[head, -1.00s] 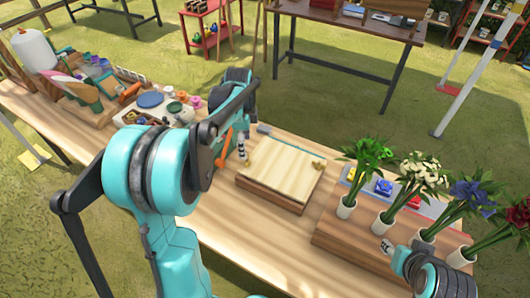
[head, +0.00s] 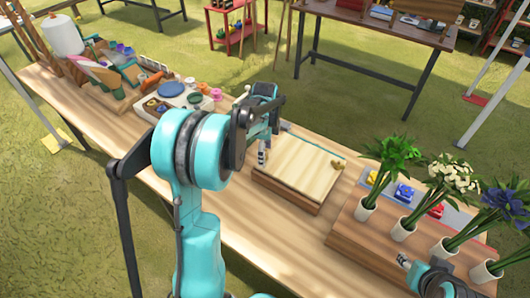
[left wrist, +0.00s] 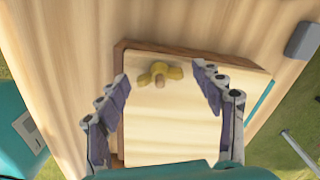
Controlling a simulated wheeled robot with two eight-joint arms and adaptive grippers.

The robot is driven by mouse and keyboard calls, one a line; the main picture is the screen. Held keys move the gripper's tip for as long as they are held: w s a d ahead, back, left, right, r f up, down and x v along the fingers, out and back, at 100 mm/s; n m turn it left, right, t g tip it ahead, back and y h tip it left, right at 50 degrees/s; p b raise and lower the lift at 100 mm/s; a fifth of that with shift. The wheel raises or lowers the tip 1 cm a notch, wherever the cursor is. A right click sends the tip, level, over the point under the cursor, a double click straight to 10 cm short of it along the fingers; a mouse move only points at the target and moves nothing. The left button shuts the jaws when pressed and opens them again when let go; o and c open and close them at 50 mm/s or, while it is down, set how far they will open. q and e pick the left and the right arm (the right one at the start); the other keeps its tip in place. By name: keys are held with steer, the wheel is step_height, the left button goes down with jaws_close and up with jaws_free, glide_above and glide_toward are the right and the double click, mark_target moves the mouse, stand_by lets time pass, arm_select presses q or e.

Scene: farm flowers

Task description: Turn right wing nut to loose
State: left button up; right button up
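The wooden press board (head: 300,170) lies on the table. A small yellow-brown wing nut (head: 338,164) is at its right end in the head view. My left gripper (head: 263,158) points down over the board's left end. In the left wrist view my left gripper (left wrist: 162,95) is open, with its fingers apart. Another yellow wing nut (left wrist: 158,75) lies between and beyond the fingertips, apart from them, near the board's (left wrist: 175,135) upper edge. It seems to be the left one, hidden by my arm in the head view. My right gripper (head: 404,262) is by the flower stand, its fingers unclear.
A wooden stand (head: 365,228) with several white vases of flowers is right of the board. A grey tray (head: 375,182) with coloured items lies behind it. Paint pots and a palette (head: 165,102) are on the left. The table (head: 260,225) in front of the board is clear.

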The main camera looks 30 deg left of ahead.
arm_select(q)
steer(key=c, duration=1.1)
steer(key=shift+n, duration=0.3)
